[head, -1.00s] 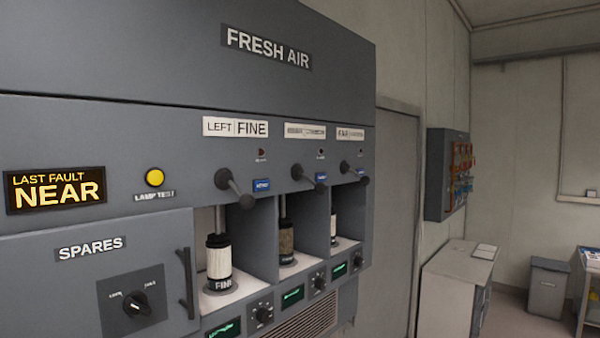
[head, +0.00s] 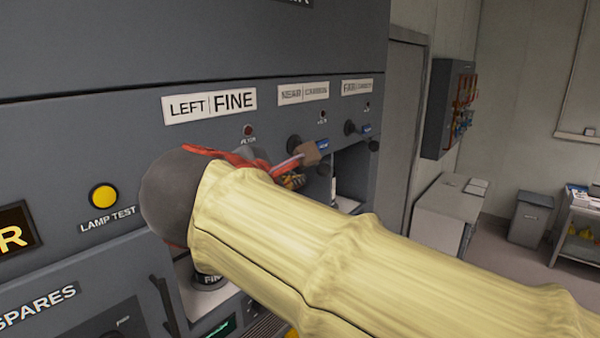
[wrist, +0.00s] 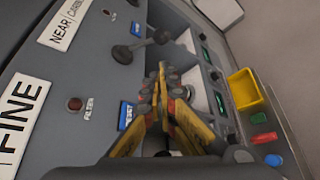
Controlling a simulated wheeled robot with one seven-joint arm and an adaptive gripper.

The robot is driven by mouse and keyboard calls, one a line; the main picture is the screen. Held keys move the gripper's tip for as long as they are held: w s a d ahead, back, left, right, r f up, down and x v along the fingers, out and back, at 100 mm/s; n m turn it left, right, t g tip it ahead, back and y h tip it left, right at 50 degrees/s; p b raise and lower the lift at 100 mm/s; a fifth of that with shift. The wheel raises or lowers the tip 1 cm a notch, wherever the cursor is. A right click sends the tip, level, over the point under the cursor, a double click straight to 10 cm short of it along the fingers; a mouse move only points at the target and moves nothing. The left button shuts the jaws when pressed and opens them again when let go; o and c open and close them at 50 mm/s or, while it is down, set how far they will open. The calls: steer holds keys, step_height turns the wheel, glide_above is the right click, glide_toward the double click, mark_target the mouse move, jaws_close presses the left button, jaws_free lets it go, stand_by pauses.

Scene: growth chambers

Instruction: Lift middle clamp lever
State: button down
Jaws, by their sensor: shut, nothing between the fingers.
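The middle clamp lever has a dark round pivot (head: 293,143) under the near carbon label, and its handle slants out to a dark ball end. In the wrist view the middle lever (wrist: 122,54) runs from its pivot to a ball near my fingertips. My gripper (head: 310,153) is shut and empty in front of the middle bay. In the wrist view its yellow fingers meet in a point (wrist: 164,68) just below the lever's ball; I cannot tell whether they touch. My arm hides the left lever and most of the middle bay in the head view.
The right clamp lever (head: 350,127) sits beyond the middle one. A yellow bin (wrist: 245,90) shows at the right of the wrist view, with small red, green and blue things below it. A white cabinet (head: 440,215) and a grey bin (head: 530,218) stand farther right.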

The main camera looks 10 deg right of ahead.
steer(key=p+x, duration=0.2)
steer(key=x, duration=0.7)
steer(key=shift+w+d+f, duration=0.2)
stand_by(0.3)
